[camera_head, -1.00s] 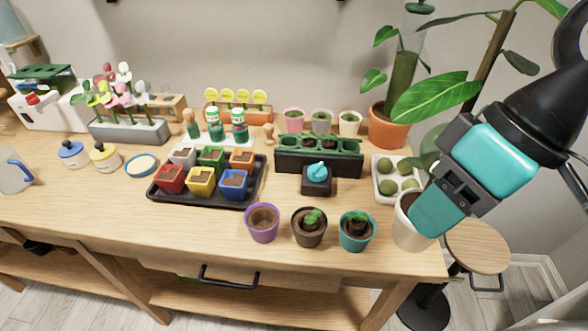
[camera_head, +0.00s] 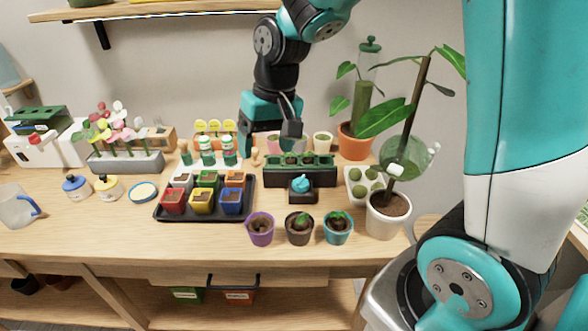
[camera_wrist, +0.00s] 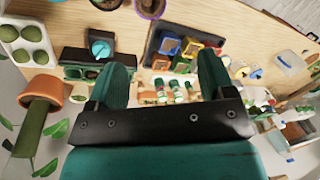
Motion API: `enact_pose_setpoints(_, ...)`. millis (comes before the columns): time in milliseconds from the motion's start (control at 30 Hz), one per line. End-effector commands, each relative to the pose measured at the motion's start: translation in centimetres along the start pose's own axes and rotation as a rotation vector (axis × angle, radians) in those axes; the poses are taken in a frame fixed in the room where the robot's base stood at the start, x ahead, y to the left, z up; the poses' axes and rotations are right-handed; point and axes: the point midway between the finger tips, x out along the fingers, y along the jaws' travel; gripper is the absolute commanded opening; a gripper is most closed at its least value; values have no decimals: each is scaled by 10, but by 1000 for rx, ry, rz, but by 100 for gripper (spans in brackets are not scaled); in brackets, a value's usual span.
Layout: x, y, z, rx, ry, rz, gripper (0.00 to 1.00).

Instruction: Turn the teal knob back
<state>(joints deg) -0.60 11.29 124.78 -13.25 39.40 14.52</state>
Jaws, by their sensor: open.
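The teal knob (camera_head: 300,184) sits on top of a small black box (camera_head: 303,195) on the table, in front of the dark green seedling tray. It also shows in the wrist view (camera_wrist: 101,48), left of my fingers. My gripper (camera_head: 268,138) is open and empty. It hangs above the back part of the table, behind and to the left of the knob, and does not touch it. In the wrist view, its two teal fingers (camera_wrist: 164,78) stand wide apart. The knob's exact angle is too small to tell.
The dark green seedling tray (camera_head: 328,175) stands just behind the box. Three round pots, including a teal one (camera_head: 338,228), stand in front. A black tray (camera_head: 240,211) of coloured pots lies left, and a white tray (camera_head: 352,196) right. A tall plant (camera_head: 389,225) stands farther right.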

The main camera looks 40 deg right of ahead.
Motion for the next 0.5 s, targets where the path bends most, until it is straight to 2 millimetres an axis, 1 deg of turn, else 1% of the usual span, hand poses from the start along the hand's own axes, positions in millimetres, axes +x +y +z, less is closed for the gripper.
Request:
enact_pose_setpoints(33, -5, 24, -28, 120, -7, 35, 76)
enact_pose_setpoints(67, -2, 38, -42, 185, -5, 54, 76)
enact_pose_setpoints(100, 3, 57, -58, 266, -3, 79, 76)
enact_pose_setpoints(200, 16, 100, -85, 434, 2, 132, 76)
enact_pose_setpoints(300, 27, 130, -99, 545, 7, 168, 76)
enact_pose_setpoints(333, 30, 136, -102, 568, 9, 175, 76)
enact_pose_setpoints(400, 35, 146, -105, 603, 9, 188, 76)
enact_pose_setpoints(500, 44, 152, -107, 621, 9, 194, 76)
